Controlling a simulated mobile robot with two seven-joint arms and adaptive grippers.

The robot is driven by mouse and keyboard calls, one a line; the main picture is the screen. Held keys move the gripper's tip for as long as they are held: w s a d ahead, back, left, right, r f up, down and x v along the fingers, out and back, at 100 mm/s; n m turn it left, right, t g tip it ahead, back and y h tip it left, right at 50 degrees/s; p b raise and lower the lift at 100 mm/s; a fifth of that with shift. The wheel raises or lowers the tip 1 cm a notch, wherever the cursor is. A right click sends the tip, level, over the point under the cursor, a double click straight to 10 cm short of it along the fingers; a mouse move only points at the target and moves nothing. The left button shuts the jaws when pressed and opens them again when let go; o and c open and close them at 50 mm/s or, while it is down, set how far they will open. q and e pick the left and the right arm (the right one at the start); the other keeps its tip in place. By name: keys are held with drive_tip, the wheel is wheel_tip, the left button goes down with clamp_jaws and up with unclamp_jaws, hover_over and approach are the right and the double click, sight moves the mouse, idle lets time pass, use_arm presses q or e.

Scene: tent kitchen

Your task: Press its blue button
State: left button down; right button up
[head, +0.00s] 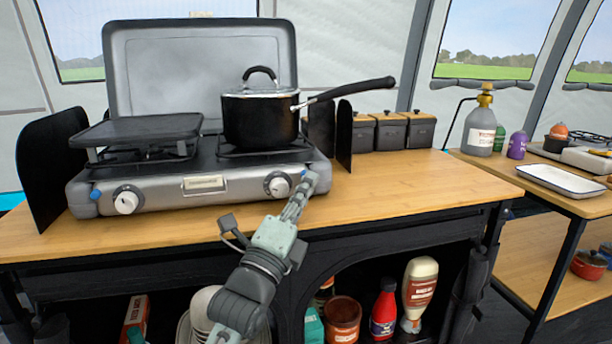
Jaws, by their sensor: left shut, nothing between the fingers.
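A grey two-burner camping stove (160,197) stands on the wooden table with its lid raised. A blue button (96,194) sits left of the stove's left white knob (126,200). Another small blue button (303,174) shows right of the right knob (278,185), partly hidden by my fingertips. My left gripper (311,180) is shut and empty, its fingers pointing up at the stove's front right corner beside that button. I cannot tell whether the fingertips touch it. My right gripper is out of view.
A lidded black pot (260,120) stands on the right burner, its handle reaching right. A flat griddle (140,129) covers the left burner. Dark canisters (390,132) stand behind. The table top (420,185) is clear right of the stove. Bottles and jars fill the shelf below.

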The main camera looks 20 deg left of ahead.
use_arm(q)
drive_tip(key=shift+w+a, duration=0.25)
drive_tip(key=shift+a, duration=0.05)
idle(0.4)
drive_tip(key=shift+w+a+r, duration=0.1)
drive_tip(key=shift+a+r, duration=0.15)
drive_tip(key=shift+r, duration=0.05)
idle(0.8)
drive_tip(key=shift+d+f+p, duration=0.1)
drive_tip(key=shift+f+p, duration=0.05)
drive_tip(key=shift+p, duration=0.15)
drive_tip(key=shift+f, duration=0.2)
drive_tip(key=shift+d, duration=0.1)
drive_tip(key=shift+s+d+f, duration=0.35)
drive_tip(key=shift+s, duration=0.15)
drive_tip(key=shift+s+d, duration=0.15)
drive_tip(key=shift+s, duration=0.25)
drive_tip(key=shift+s+d+r+p, duration=0.1)
drive_tip(key=shift+s+d+p, duration=0.1)
drive_tip(key=shift+s+d, duration=0.4)
drive_tip(key=shift+s+d+p, duration=0.15)
drive_tip(key=shift+s+d, duration=0.2)
drive_tip(key=shift+s, duration=0.3)
